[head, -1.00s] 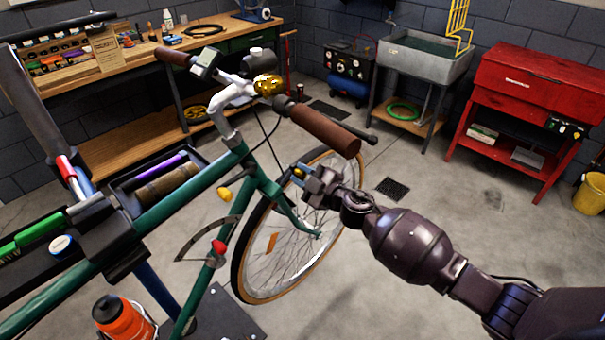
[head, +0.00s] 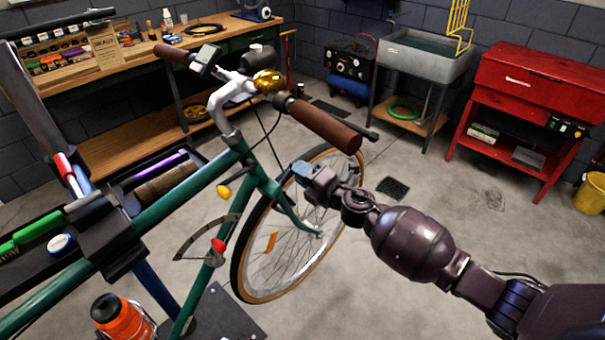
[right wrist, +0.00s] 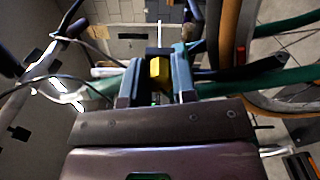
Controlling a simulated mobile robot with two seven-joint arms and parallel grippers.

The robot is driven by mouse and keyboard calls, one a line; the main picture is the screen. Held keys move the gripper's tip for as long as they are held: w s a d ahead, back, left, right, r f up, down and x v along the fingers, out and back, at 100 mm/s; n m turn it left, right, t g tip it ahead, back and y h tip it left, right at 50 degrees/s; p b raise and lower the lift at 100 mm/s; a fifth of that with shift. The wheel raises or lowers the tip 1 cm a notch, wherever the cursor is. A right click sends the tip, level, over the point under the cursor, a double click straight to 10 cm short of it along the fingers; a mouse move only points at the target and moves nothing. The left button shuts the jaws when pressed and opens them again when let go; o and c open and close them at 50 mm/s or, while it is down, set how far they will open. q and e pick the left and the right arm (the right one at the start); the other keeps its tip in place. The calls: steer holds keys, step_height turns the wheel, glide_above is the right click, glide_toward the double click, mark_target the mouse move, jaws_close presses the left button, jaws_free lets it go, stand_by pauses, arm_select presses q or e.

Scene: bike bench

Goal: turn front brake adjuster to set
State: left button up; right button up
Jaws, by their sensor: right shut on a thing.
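My right gripper (head: 303,172) is beside the top of the front wheel (head: 290,240), on the near side of the fork. In the right wrist view, its two fingers (right wrist: 157,84) stand on either side of a small yellow piece (right wrist: 157,71), which looks like the front brake adjuster. The gripper is shut on it. In the head view the gripper hides this piece. The green bike (head: 185,190) is held upright, with its handlebar above and left of the gripper. My left gripper is not in view.
The brown right handlebar grip (head: 325,126) and brake lever hang just above my right gripper. A tool tray (head: 150,185) and an orange bottle (head: 120,318) are at the left. A red cabinet (head: 535,85) and sink (head: 425,58) stand behind.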

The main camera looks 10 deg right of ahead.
steer(key=n, duration=0.4)
steer(key=shift+n, duration=0.3)
steer(key=n, duration=0.2)
steer(key=shift+n+b, duration=0.4)
steer(key=n, duration=0.3)
steer(key=shift+n, duration=0.3)
steer(key=n, duration=0.3)
steer(key=shift+n, duration=0.3)
steer(key=n, duration=0.3)
steer(key=shift+n, duration=0.3)
steer(key=n, duration=0.3)
steer(key=shift+n+p, duration=0.3)
steer(key=n, duration=0.3)
steer(key=shift+p, duration=0.35)
steer(key=shift+n, duration=1.5)
steer(key=shift+n+p, duration=0.3)
